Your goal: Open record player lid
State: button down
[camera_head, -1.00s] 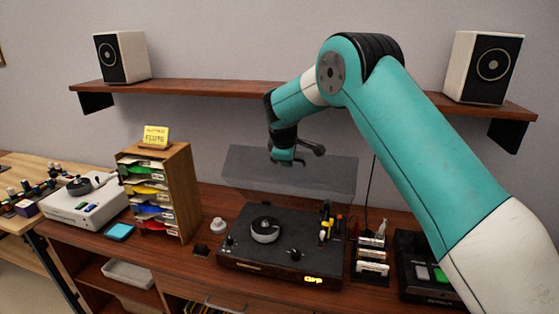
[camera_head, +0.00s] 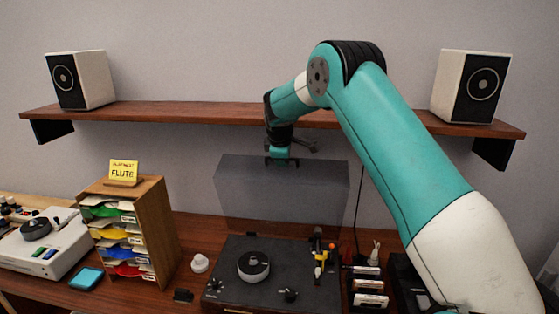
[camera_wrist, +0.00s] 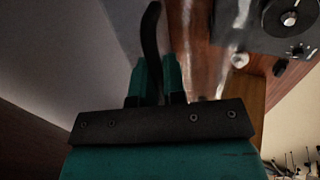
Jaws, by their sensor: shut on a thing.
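The record player (camera_head: 235,287) stands on the wooden cabinet, with its round platter (camera_head: 253,266) uncovered. Its smoky see-through lid (camera_head: 283,190) is raised, standing steeply at the back of the player. My gripper (camera_head: 282,160) is at the lid's top edge, just below the wall shelf. In the wrist view my gripper's fingers (camera_wrist: 158,78) are shut on a dark, thin, curved strip that appears to be the lid's edge. The platter also shows at the top right of the wrist view (camera_wrist: 287,13). The exact contact is hard to see.
A wall shelf (camera_head: 190,112) with two speakers (camera_head: 82,80) (camera_head: 470,87) runs close above my gripper. A wooden sorter (camera_head: 150,230) with a yellow FLUTE sign stands left of the player. A small rack (camera_head: 367,285) stands close on its right.

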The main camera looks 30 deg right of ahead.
jog(key=c, duration=1.2)
grip_release()
jog(key=b+v, duration=0.4)
jog(key=v, duration=1.3)
jog(key=shift+s+r+b, duration=0.15)
jog(key=shift+r+b, duration=0.05)
jog(key=shift+b, duration=0.1)
jog(key=s+a+f+m+g+y+b, duration=0.1)
jog(key=s+a+f, duration=0.4)
jog(key=s, duration=0.8)
jog(key=s+a+f+m+g+y+b, duration=0.1)
jog(key=s+a+f+y, duration=0.3)
jog(key=s+a, duration=0.6)
jog(key=s+a+f+m+g+y+b, duration=0.1)
jog(key=s+a+f, duration=0.5)
jog(key=s, duration=0.9)
jog(key=shift+s+a+f+g+y+b, duration=0.15)
jog(key=shift+a+g+y+b, duration=0.2)
jog(key=shift+b, duration=0.3)
jog(key=shift+s+a+f+g+y+b, duration=0.15)
jog(key=shift+a+g+y+b, duration=0.2)
jog(key=shift+b, duration=0.3)
